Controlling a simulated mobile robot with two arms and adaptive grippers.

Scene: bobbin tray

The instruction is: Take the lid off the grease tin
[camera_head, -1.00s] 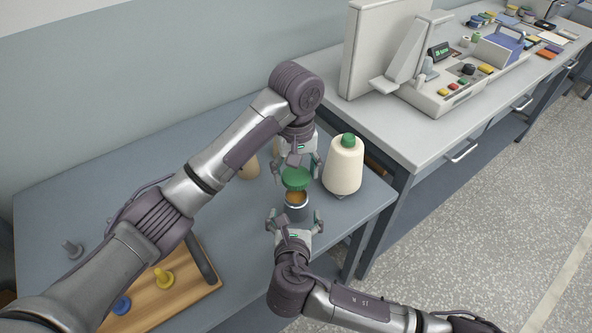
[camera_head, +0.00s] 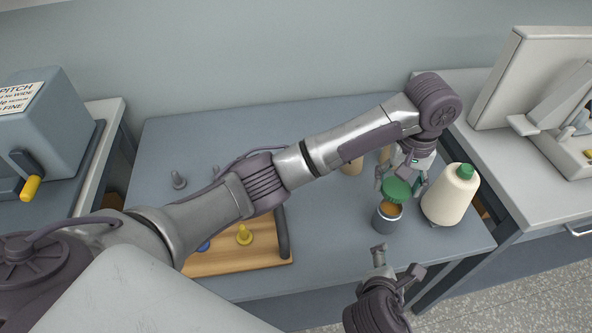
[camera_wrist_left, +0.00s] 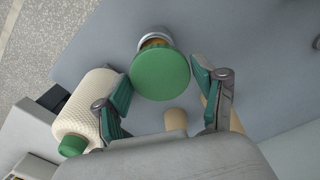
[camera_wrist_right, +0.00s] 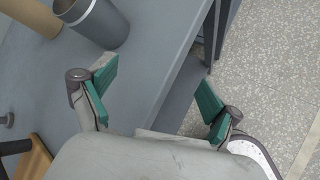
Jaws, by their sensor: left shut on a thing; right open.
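The green round lid (camera_head: 397,189) is in my left gripper (camera_head: 401,178), which is shut on it just above the grease tin. The lid also shows large between the fingers in the left wrist view (camera_wrist_left: 160,74). The grease tin (camera_head: 386,219) stands upright on the blue-grey table, its mouth uncovered with orange-brown grease showing. Its grey body also shows at the top of the right wrist view (camera_wrist_right: 103,25). My right gripper (camera_head: 397,260) is open and empty, apart from the tin at the table's front edge.
A cream thread cone (camera_head: 450,194) with a green top stands right of the tin. Tan bobbins (camera_head: 351,167) stand behind.

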